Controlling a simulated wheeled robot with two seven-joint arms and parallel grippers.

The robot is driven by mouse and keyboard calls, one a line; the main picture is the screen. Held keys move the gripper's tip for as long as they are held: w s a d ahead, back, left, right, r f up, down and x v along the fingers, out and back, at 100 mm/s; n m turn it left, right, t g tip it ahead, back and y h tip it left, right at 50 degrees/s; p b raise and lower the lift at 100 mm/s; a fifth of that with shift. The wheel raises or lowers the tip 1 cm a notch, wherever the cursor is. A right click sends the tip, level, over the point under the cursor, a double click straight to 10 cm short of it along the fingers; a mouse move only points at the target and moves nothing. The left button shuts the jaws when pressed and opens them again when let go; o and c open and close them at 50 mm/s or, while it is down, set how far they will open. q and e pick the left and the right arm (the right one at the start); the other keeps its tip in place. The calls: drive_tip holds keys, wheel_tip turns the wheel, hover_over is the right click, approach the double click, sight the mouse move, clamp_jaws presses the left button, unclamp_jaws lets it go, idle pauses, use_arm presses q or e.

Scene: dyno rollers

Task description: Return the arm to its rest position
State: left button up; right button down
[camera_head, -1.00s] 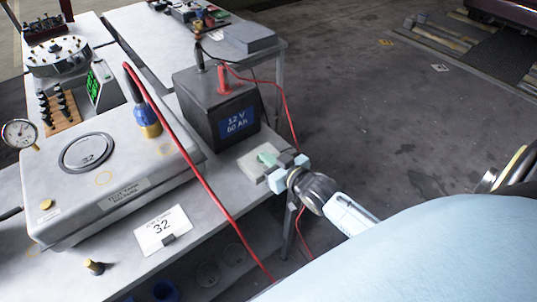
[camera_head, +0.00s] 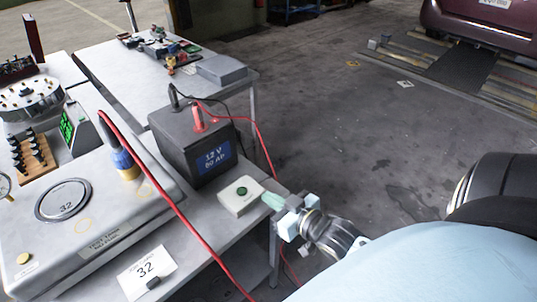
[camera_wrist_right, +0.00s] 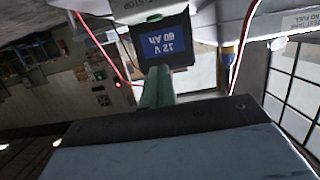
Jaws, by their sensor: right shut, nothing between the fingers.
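My right gripper (camera_head: 275,201) is shut and empty, with pale green fingertips. In the head view it is just right of a small white box with a green button (camera_head: 241,195) at the table's right edge, and appears slightly apart from it. The right arm comes in from the lower right. In the right wrist view the shut fingers (camera_wrist_right: 157,88) point toward the dark battery (camera_wrist_right: 160,40), which appears upside down there. My left gripper is not in view.
The black 12 V battery (camera_head: 196,145) stands behind the button box, with a red cable (camera_head: 176,208) running over the table. A grey test tank (camera_head: 90,215) fills the left. A second table (camera_head: 160,75) stands behind. Open floor (camera_head: 345,130) lies to the right.

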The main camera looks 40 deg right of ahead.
idle(0.8)
drive_tip(key=s+f+g+h+b, duration=0.15)
drive_tip(key=s+f+g, duration=0.35)
drive_tip(key=f, duration=1.1)
drive_tip(key=s+f+g+b, duration=0.2)
drive_tip(key=s+f, duration=0.4)
drive_tip(key=f, duration=1)
drive_tip(key=s+a+f+g+b, duration=0.1)
drive_tip(key=s+a+f+g, duration=0.1)
drive_tip(key=s+f, duration=0.6)
drive_tip(key=s+a+f+n+g+b, duration=0.1)
drive_tip(key=s+f+g, duration=0.4)
drive_tip(key=s, duration=0.9)
wheel_tip(320, 180, down, 3)
drive_tip(key=shift+a, duration=0.85)
